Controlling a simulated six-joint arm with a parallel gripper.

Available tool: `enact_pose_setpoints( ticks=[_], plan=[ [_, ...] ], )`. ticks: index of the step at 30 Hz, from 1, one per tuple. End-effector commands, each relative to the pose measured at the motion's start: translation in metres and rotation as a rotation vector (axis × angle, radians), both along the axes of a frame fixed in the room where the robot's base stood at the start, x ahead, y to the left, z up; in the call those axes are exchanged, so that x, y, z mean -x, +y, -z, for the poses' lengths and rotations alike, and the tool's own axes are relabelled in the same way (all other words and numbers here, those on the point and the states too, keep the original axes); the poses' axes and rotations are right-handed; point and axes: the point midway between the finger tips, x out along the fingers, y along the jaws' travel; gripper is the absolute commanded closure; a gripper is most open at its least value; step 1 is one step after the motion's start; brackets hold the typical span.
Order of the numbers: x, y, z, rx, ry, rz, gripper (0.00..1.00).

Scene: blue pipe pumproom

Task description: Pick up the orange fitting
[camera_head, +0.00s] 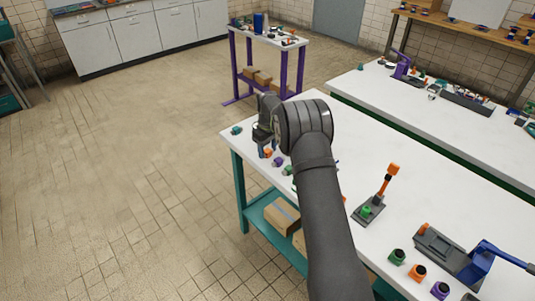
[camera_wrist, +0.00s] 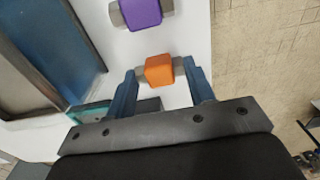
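The orange fitting (camera_wrist: 159,70) has a boxy orange middle with grey ends and lies on the white tabletop (camera_wrist: 190,18). In the wrist view it sits between the tips of my gripper (camera_wrist: 161,74). The two blue fingers are spread, one at each grey end; I cannot tell whether they touch it. In the head view the orange fitting (camera_head: 268,152) shows near the left edge of the white bench, just below my gripper (camera_head: 263,138), whose fingers are partly hidden by the wrist.
A purple fitting (camera_wrist: 140,12) lies close beside the orange one. A teal fitting (camera_head: 237,130) stands near the bench corner. A grey stand with an orange-handled lever (camera_head: 388,180) and a blue-handled device (camera_head: 480,262) are farther right. Open floor lies left.

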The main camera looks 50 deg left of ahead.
Motion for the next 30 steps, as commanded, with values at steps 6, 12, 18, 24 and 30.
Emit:
enact_pose_setpoints(
  ticks=[6, 12, 18, 24, 30],
  plan=[
    [0.000, 0.000, 0.000, 0.000, 0.000, 0.000, 0.77],
    [0.000, 0.000, -0.002, -0.001, 0.000, 0.000, 0.77],
    [0.000, 0.000, -0.018, -0.001, -0.001, 0.001, 0.77],
    [-0.007, -0.011, -0.049, 0.001, -0.001, 0.005, 0.77],
    [-0.025, -0.047, -0.072, 0.003, -0.001, 0.004, 0.77]
  ],
)
